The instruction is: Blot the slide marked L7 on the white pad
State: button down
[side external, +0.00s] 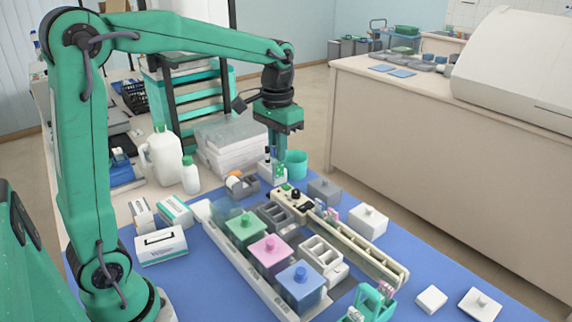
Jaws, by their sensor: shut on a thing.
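My gripper (279,160) points down at the back of the blue mat, over the small holders beside a teal cup (295,163). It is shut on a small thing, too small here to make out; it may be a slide. I cannot read any L7 mark. A small plain white block (431,299) lies at the front right of the mat; I cannot tell whether it is the white pad. A white square piece with a knob (480,304) lies to its right.
A tray with green (246,228), pink (269,251) and blue (301,280) lidded jars stands mid-mat. A long beige rack (365,252) runs to its right. A teal carrier (372,300) stands at the front. White bottles (163,155) and boxes (161,246) stand left.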

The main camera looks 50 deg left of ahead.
jog(key=s+a+n, duration=0.3)
jog(key=s+a, duration=0.3)
jog(key=a, duration=0.5)
jog(key=s+a+n, duration=0.2)
jog(key=s+a, duration=0.3)
jog(key=a, duration=0.6)
notch_tip(320, 180, down, 13)
jog(key=shift+a, duration=0.15)
jog(key=shift+s+f, duration=0.1)
jog(key=shift+f, duration=0.1)
jog(key=shift+f, duration=1.65)
jog(key=shift+f, duration=0.65)
dwell(2.6)
